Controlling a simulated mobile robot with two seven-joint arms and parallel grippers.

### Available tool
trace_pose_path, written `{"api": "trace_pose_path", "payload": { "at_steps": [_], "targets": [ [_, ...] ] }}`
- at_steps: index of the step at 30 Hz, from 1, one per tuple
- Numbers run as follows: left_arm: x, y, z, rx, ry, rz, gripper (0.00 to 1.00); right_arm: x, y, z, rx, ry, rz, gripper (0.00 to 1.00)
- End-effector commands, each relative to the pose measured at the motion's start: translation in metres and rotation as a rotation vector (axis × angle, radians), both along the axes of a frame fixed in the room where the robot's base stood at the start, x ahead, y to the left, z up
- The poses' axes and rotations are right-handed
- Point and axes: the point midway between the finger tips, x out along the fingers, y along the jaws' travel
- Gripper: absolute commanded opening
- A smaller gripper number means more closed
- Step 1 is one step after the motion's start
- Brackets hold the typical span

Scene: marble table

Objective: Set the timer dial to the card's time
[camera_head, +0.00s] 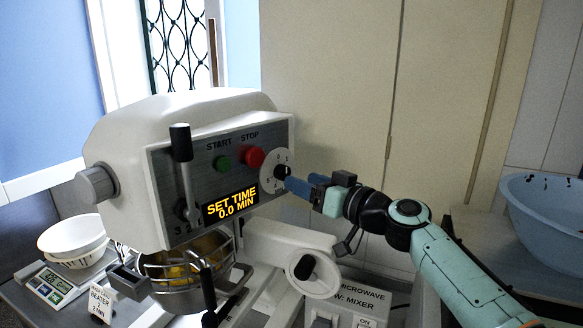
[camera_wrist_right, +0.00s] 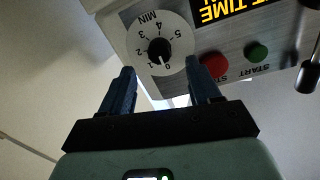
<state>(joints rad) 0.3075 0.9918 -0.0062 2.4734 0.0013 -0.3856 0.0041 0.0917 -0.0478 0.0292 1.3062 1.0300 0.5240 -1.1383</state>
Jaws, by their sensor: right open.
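The timer dial (camera_head: 268,160) is a white numbered disc with a black knob on the mixer's grey front panel. In the right wrist view the dial (camera_wrist_right: 180,35) shows its knob (camera_wrist_right: 160,49) with the white mark at 0. The display (camera_head: 231,206) reads SET TIME 0.0 MIN. A small white card (camera_head: 101,303) at lower left names a beater and seems to read 2 MIN. My right gripper (camera_head: 288,181) is open in front of the dial; in its wrist view the fingers (camera_wrist_right: 166,80) stand apart below the knob, with nothing between them. My left gripper is out of view.
The red stop button (camera_head: 252,158) and green start button (camera_head: 223,163) sit left of the dial. A lever (camera_head: 183,160) stands on the panel's left. Below are a caged bowl (camera_head: 185,287) and a handwheel (camera_head: 304,267). A scale (camera_head: 50,286) and white bowls (camera_head: 72,239) stand left.

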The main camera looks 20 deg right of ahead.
Motion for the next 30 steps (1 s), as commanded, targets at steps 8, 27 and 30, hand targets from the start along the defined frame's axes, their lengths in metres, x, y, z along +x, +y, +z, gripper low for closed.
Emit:
{"api": "trace_pose_path", "payload": {
  "at_steps": [8, 27, 30],
  "targets": [
    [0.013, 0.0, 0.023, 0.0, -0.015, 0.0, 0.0, 0.04, 0.014, 0.003, 0.0, -0.001, 0.001, 0.62],
    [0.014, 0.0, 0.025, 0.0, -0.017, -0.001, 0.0, 0.047, 0.017, 0.0, -0.001, 0.0, -0.001, 0.06],
    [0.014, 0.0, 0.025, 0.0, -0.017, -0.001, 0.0, 0.047, 0.017, 0.0, 0.001, 0.001, -0.001, 0.06]
  ]
}}
